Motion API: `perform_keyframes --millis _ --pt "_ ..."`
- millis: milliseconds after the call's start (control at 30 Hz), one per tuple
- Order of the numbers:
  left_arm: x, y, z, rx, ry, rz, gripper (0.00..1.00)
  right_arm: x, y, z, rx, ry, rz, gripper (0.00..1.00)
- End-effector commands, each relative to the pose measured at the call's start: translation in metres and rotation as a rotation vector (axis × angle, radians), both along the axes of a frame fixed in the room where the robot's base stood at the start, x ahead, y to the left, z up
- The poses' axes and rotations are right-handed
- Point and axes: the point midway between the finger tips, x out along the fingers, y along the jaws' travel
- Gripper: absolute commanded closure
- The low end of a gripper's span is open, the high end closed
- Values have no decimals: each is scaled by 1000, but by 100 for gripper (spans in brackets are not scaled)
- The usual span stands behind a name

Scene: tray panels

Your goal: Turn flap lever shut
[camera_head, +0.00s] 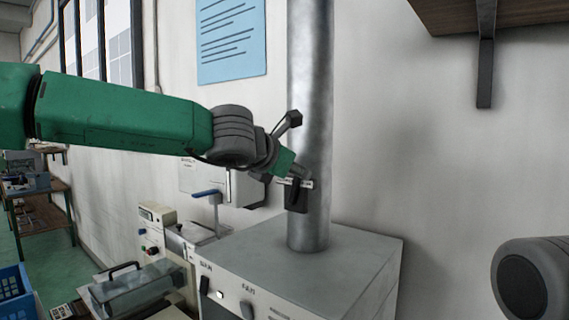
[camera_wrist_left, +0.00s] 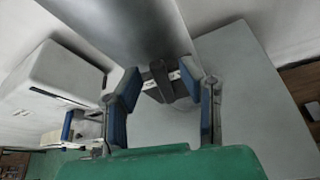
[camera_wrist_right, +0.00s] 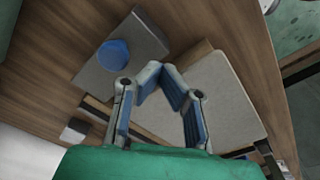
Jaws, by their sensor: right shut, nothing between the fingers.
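The flap lever (camera_head: 296,194) is a dark handle with a light cross-piece, mounted low on the front of a grey metal pipe (camera_head: 311,110). It also shows in the left wrist view (camera_wrist_left: 160,80), in front of the pipe. My left gripper (camera_wrist_left: 163,74) has its two blue-padded fingers apart, one on each side of the lever, with visible gaps between. In the head view my left gripper (camera_head: 290,180) reaches the lever from the left and partly hides it. My right gripper (camera_wrist_right: 160,72) is shut and empty, away from the lever over a wooden surface.
The pipe rises from a grey machine cabinet (camera_head: 310,265). A smaller device with a blue-handled lever (camera_head: 206,193) stands to the left. A wooden shelf (camera_head: 495,15) hangs upper right.

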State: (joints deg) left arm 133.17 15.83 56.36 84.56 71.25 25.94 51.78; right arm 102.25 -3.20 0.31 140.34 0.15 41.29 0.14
Motion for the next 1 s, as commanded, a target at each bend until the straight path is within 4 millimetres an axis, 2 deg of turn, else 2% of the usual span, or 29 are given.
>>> perform_keyframes --millis 200,400,600,900,967,1000 --pt "-39 19 20 -2 -6 -1 66 0 0 0 0 -1 0 100" --pt "-70 33 33 -1 -5 -2 66 1 0 0 0 -1 0 100" --pt "-85 41 39 0 -2 -1 66 1 0 0 0 0 0 100" --pt "-88 42 41 0 -3 -2 66 2 0 0 0 2 0 100" --pt "-88 42 41 1 -5 -3 83 4 0 -1 0 1 0 100" --pt "-86 45 41 7 -14 -5 97 4 0 -1 0 1 0 100"
